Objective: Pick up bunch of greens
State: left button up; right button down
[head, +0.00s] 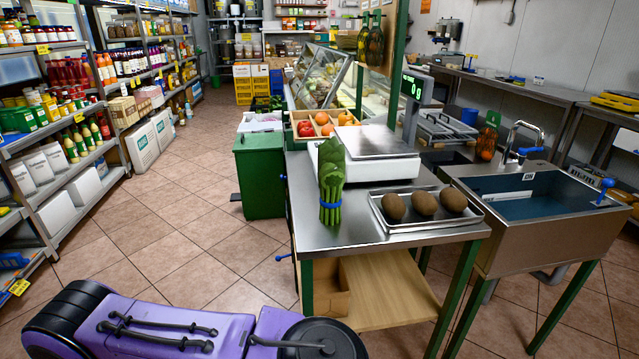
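The bunch of greens (331,185) stands upright on the steel counter (345,232), near its left front part. Its stalks are tied low down with a blue band, and its leafy tips point up. It overlaps the left edge of the white weighing scale (382,168) behind it in the picture. I cannot tell if they touch. A purple and black arm link of mine crosses the bottom left of the head view, apart from the greens. Neither of my grippers shows.
A steel tray (392,228) with three brown round items sits right of the greens. A crate of red and orange produce (304,136) stands behind. A sink (540,187) is at right, a green bin (258,176) at left.

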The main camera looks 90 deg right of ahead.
aim_at(330, 158)
jog(key=z, duration=3.1)
jog(key=i, duration=0.5)
jog(key=z, duration=0.05)
